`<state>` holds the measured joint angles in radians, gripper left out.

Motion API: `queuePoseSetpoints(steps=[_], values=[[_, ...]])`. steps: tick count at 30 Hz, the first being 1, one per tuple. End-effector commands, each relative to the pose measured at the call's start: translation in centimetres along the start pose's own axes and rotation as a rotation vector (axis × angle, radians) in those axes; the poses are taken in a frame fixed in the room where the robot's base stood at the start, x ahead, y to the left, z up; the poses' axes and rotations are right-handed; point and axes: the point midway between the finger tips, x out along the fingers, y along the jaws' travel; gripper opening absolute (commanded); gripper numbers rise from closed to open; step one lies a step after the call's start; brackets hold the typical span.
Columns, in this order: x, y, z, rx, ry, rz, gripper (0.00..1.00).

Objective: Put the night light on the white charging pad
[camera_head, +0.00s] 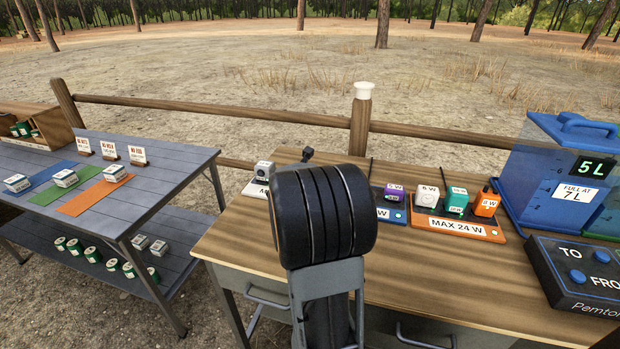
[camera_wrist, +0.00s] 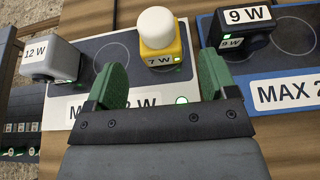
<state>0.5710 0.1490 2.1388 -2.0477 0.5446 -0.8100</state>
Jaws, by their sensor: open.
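The night light, a yellow block marked 7 W with a white dome (camera_wrist: 158,30), stands upright on the white charging pad (camera_wrist: 190,122) in the wrist view. A small green light shows at its base. The pad also holds a grey 12 W device (camera_wrist: 52,60) at its left, and its MAX label is partly hidden by my gripper. My gripper (camera_wrist: 161,74) is open and empty. Its green fingers straddle the area just in front of the night light, apart from it. In the head view my arm hides the night light and most of the white pad (camera_head: 256,189).
A blue pad (camera_wrist: 285,88) with a black 9 W device (camera_wrist: 240,38) lies close at right. Farther right are an orange pad (camera_head: 455,227) with several devices, a blue tank (camera_head: 560,165) and a dark button box (camera_head: 580,277). Bare wood lies in front.

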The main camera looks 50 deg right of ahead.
Motion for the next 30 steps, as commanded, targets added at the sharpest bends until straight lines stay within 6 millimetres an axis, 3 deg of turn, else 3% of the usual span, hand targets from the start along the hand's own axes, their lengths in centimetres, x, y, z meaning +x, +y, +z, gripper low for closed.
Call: queuePoseSetpoints(steps=[6, 17, 20, 23, 30], values=[[-3.6, 0.1, 0.2, 0.0, -0.001, 0.002, 0.78], [-5.8, 0.0, -0.1, 0.043, 0.007, -0.006, 0.78], [-7.1, 0.1, -0.4, 0.193, 0.032, -0.031, 0.78], [-9.5, 0.0, -1.3, 0.46, 0.089, -0.082, 0.78], [-17.9, 0.6, -6.9, 1.235, 0.354, -0.321, 0.78]])
